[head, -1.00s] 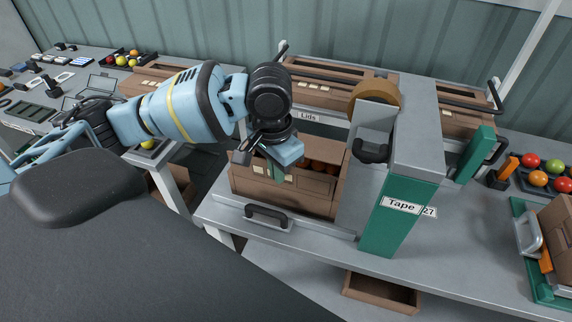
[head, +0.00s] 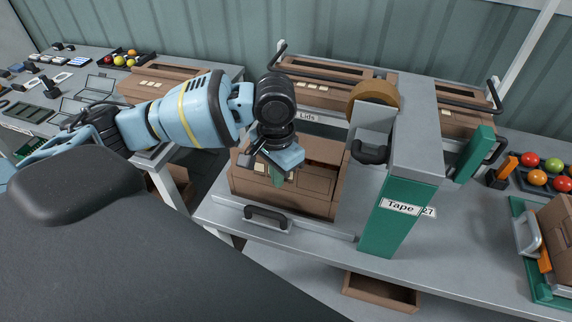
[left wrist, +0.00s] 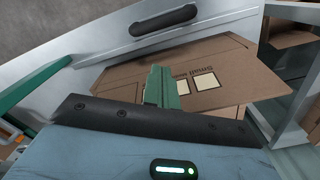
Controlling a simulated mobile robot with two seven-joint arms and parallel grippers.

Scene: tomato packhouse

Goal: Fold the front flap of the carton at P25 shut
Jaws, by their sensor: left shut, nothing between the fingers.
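The brown carton (head: 310,207) stands on the grey bench, left of the tape stand. Brown flap panels now cover its top, and no tomatoes show inside. My left gripper (head: 279,178) is shut and empty, with its green fingertips down at the front part of the carton top. In the left wrist view, the shut green fingers (left wrist: 160,88) lie over a printed brown cardboard panel (left wrist: 225,68) with two pale labels. They look close to or touching it; I cannot tell which. The panel looks tilted. My right gripper is not in view.
The grey and green tape stand (head: 415,150) rises close to the carton's right. A black handle (head: 267,216) is on the bench front. Behind are lid boxes (head: 340,75) and a black rail. Tomatoes (head: 543,172) and another carton (head: 556,232) are at the far right.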

